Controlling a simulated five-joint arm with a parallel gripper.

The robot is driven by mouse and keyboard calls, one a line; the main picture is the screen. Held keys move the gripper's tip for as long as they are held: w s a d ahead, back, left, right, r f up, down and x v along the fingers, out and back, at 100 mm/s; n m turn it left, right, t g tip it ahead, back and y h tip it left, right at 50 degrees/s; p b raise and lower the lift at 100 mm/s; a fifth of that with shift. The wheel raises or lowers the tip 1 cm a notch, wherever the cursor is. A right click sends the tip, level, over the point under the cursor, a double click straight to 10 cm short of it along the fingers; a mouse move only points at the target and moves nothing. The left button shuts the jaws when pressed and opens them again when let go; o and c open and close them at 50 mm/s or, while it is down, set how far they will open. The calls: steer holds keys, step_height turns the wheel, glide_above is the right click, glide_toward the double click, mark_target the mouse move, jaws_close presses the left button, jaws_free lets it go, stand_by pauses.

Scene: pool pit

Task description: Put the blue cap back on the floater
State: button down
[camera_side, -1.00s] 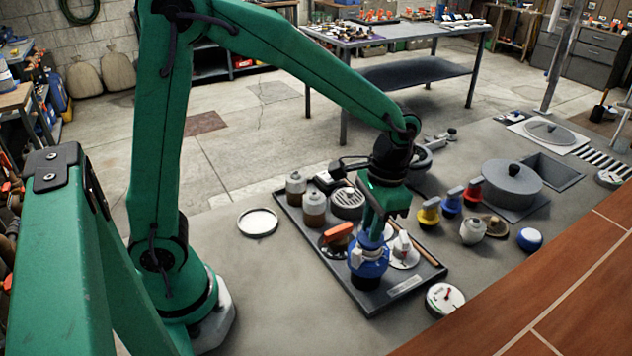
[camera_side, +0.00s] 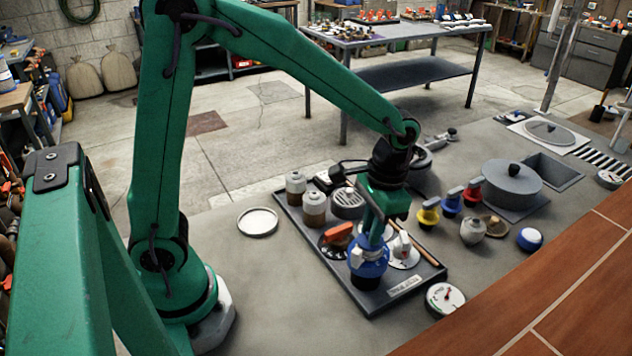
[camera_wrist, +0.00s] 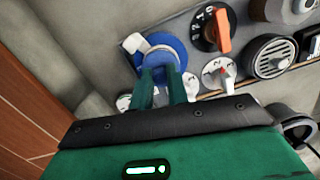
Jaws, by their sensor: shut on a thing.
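The blue cap (camera_side: 369,267), with a pale grip on top, is at the front left part of the dark tray. It also shows in the wrist view (camera_wrist: 178,46). A dark round body (camera_side: 366,283) shows directly under the cap, apparently the floater. I cannot tell whether the cap is fully seated on it.
The tray (camera_side: 425,268) also holds an orange-handled dial (camera_side: 337,233), a white dial (camera_side: 403,254), a round grille (camera_side: 348,203) and two jars. A gauge (camera_side: 444,298) stands close by its right edge. Yellow, blue and red-topped pieces stand farther right.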

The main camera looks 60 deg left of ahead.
steer(key=shift+f, duration=0.3)
stand_by(0.5)
steer(key=c, duration=1.1)
jaws_free()
steer(key=shift+r, duration=0.25)
steer(key=shift+r, duration=2.3)
steer(key=shift+r, duration=0.15)
steer(key=shift+r, duration=1.85)
steer(key=shift+a, duration=0.1)
